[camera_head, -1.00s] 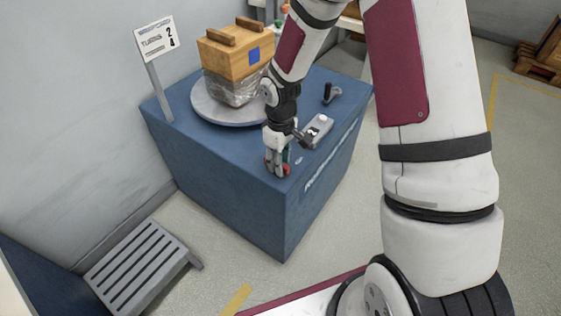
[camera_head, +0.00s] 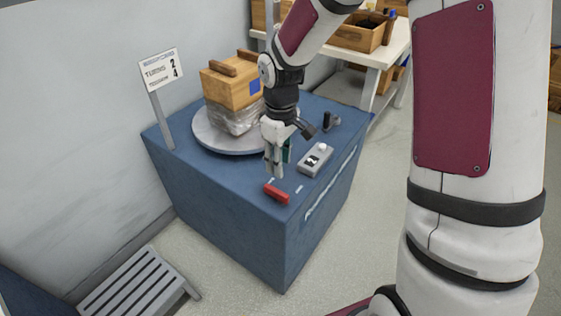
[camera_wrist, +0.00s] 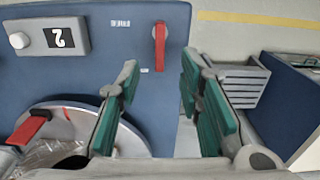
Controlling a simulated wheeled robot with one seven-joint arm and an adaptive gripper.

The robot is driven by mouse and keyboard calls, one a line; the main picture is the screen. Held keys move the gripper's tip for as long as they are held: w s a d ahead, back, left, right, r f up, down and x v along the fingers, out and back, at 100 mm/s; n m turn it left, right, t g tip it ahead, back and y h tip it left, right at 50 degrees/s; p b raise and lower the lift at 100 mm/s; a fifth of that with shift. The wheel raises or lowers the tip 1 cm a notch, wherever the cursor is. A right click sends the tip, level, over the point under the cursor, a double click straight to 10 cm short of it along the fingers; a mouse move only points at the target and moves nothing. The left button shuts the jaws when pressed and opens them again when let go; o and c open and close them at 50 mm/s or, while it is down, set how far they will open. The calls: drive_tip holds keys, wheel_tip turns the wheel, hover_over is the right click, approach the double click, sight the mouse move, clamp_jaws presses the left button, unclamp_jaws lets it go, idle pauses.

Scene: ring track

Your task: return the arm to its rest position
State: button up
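My gripper (camera_head: 275,170) hangs fingers down above the front of the blue cabinet (camera_head: 235,220), a little above a red handle (camera_head: 277,194) on its top. In the wrist view my gripper (camera_wrist: 159,76) has its green-padded fingers wide apart with nothing between them. The red handle (camera_wrist: 160,46) lies beyond the fingertips there, apart from them. My arm rises from the gripper to the upper right in the head view.
A wooden box in clear wrap (camera_head: 233,85) stands on a grey turntable (camera_head: 205,136) behind my gripper. A grey control box (camera_head: 316,158) and black knob (camera_head: 328,121) are right of it. A signpost (camera_head: 162,70), step (camera_head: 135,285) and workbench (camera_head: 378,50) stand around.

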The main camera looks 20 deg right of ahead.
drive_tip(key=s+d+r+m+h, duration=0.1)
drive_tip(key=s+r+m, duration=0.2)
drive_tip(key=s+r, duration=0.7)
drive_tip(key=s+d+r+m, duration=0.25)
drive_tip(key=s+r, duration=0.45)
drive_tip(key=s, duration=0.5)
drive_tip(key=s+a+m+t+y, duration=0.1)
drive_tip(key=s+a+m, duration=0.1)
drive_tip(key=s, duration=0.8)
wheel_tip(320, 180, up, 20)
drive_tip(key=t+p, duration=0.3)
drive_tip(key=p, duration=1.4)
drive_tip(key=shift+f, duration=0.25)
drive_tip(key=shift+d, duration=0.1)
